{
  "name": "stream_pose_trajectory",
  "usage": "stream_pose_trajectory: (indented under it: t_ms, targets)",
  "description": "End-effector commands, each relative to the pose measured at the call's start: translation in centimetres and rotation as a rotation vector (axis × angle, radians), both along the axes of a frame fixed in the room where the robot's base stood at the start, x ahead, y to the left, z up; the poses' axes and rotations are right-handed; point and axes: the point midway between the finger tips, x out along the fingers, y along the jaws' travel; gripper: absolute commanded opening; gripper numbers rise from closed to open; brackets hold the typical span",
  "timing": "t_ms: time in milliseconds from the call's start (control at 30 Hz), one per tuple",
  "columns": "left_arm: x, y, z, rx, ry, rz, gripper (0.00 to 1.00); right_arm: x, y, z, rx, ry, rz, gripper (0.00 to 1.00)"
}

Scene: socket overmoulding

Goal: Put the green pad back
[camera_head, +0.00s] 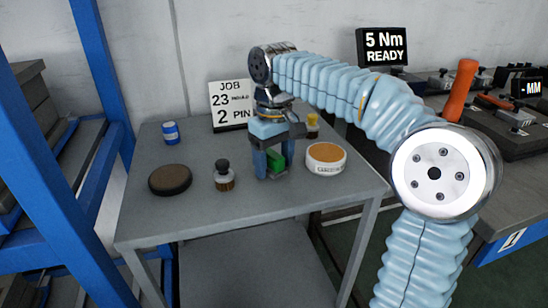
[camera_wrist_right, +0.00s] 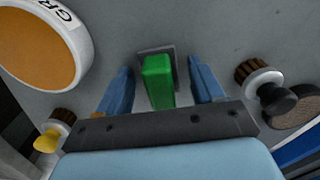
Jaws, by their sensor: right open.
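The green pad (camera_head: 278,161) is a small green block on the grey table, and it also shows in the right wrist view (camera_wrist_right: 158,82). A dark grey square base (camera_wrist_right: 158,50) shows at its far end in the wrist view. My right gripper (camera_head: 274,169) points down over the table with one blue finger on each side of the pad. In the wrist view my right gripper (camera_wrist_right: 160,68) is open, with a gap visible between each finger and the green block. My left gripper is not in view.
A round tin with an orange top (camera_head: 326,158) stands close right of the gripper. A black-knobbed brush (camera_head: 224,176), a brown disc (camera_head: 170,180) and a blue can (camera_head: 171,133) stand to the left. A yellow-topped brush (camera_head: 312,125) and a job sign (camera_head: 231,104) are behind.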

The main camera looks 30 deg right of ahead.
Motion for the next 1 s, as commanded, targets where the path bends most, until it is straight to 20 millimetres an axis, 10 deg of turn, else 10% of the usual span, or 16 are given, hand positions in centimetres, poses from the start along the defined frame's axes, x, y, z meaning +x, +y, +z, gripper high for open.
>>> stream_pose_trajectory:
  t_ms: [600, 1000]
  targets:
    - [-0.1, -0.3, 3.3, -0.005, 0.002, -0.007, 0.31, 0.1, 0.0, 10.9, -0.001, -0.001, 0.001, 0.67]
    - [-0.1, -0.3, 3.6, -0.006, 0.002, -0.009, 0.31, 0.0, 0.0, 12.2, 0.0, 0.0, 0.0, 0.67]
